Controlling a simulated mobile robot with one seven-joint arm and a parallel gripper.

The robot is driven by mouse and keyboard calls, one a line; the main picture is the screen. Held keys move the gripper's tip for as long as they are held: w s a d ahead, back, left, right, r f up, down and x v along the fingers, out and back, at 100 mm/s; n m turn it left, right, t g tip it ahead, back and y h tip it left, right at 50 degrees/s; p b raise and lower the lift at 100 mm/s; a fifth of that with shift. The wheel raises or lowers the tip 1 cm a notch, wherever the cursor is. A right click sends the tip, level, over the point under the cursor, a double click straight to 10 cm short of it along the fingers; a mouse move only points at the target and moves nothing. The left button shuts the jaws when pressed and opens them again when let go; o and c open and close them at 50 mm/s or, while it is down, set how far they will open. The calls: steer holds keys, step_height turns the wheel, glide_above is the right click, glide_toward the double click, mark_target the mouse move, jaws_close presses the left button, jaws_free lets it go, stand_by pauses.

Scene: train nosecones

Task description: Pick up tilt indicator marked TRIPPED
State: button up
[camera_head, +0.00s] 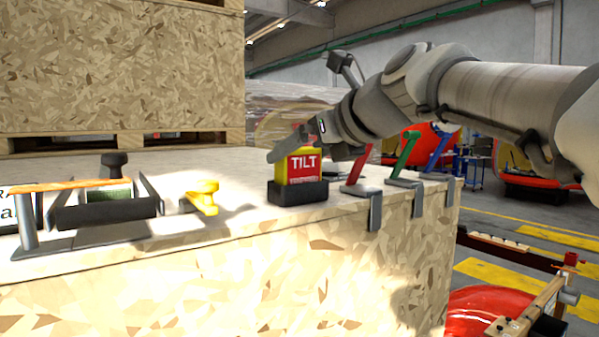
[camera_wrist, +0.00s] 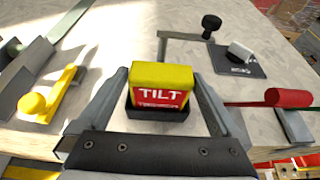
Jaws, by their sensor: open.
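The tilt indicator (camera_head: 303,166) is a small yellow block with a red face reading TILT. It sits upright in a black base on top of the wooden crate (camera_head: 330,212), near its front edge. A smaller line of text below TILT is too small to read surely. In the wrist view the tilt indicator (camera_wrist: 160,90) stands between the two fingers of my gripper (camera_wrist: 160,82). The fingers are apart, one on each side, with gaps showing. In the head view my gripper (camera_head: 298,148) is at the indicator, and its near finger lies partly over its top.
A yellow clamp-like tool (camera_head: 201,197) lies left of the indicator. Red (camera_head: 356,170) and green (camera_head: 404,155) levers on grey brackets stand right of it along the crate edge. A black-knobbed handle (camera_wrist: 210,24) and grey block (camera_wrist: 240,52) lie behind. A grey tray-like fixture (camera_head: 105,208) stands far left.

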mark_target(290, 161)
steer(key=x, duration=0.5)
steer(key=shift+d+f, duration=0.15)
steer(key=c, duration=1)
steer(key=shift+p, duration=0.45)
